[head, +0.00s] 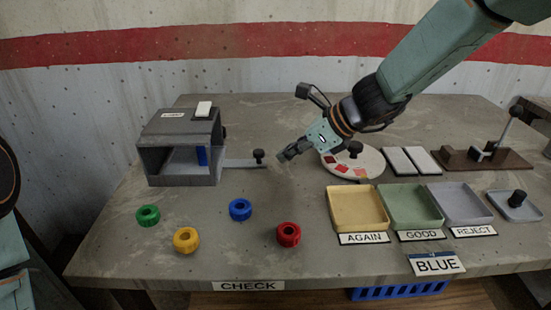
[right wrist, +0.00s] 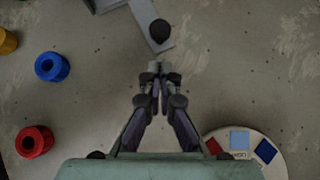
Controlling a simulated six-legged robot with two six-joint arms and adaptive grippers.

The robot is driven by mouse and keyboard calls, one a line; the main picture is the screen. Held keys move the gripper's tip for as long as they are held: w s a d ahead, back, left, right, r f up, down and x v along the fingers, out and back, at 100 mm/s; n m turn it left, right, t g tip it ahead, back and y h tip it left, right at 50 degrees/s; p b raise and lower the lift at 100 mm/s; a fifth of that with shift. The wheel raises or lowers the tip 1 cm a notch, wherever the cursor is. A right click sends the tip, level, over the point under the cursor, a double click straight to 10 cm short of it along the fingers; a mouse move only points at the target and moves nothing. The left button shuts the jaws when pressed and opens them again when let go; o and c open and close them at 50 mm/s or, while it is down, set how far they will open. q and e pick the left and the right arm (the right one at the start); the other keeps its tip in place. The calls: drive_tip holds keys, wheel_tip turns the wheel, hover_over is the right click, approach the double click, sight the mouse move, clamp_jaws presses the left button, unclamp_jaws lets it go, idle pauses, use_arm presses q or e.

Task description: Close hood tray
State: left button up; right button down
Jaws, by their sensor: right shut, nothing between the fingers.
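The knob also shows in the right wrist view (right wrist: 159,31). My right gripper (head: 283,157) is shut and empty, just right of the knob. In the right wrist view its closed tips (right wrist: 158,68) sit below the knob with a small gap. My left gripper is out of view.
Green (head: 148,215), yellow (head: 186,240), blue (head: 240,209) and red (head: 289,234) rings lie in front of the hood. A round colour-patch disc (head: 372,163) is partly behind my right gripper. Yellow (head: 357,209), green (head: 408,207) and grey (head: 459,204) bins stand at right.

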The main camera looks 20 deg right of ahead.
sight(259, 155)
drive_tip(key=shift+w+a+f, duration=0.1)
drive_tip(key=shift+w+a, duration=0.7)
drive_tip(key=shift+a, duration=0.3)
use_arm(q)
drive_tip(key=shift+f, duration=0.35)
use_arm(e)
drive_tip(key=shift+w+a, duration=0.1)
drive_tip(key=shift+w, duration=0.15)
drive_tip(key=shift+a, duration=0.15)
drive_tip(key=shift+w+a, duration=0.3)
drive_tip(key=shift+a, duration=0.6)
drive_tip(key=shift+s+a, duration=0.1)
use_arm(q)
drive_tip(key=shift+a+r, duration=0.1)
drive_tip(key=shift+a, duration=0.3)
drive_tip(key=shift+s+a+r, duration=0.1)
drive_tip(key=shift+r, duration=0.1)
use_arm(e)
drive_tip(key=shift+s+d, duration=0.1)
drive_tip(key=shift+d, duration=0.1)
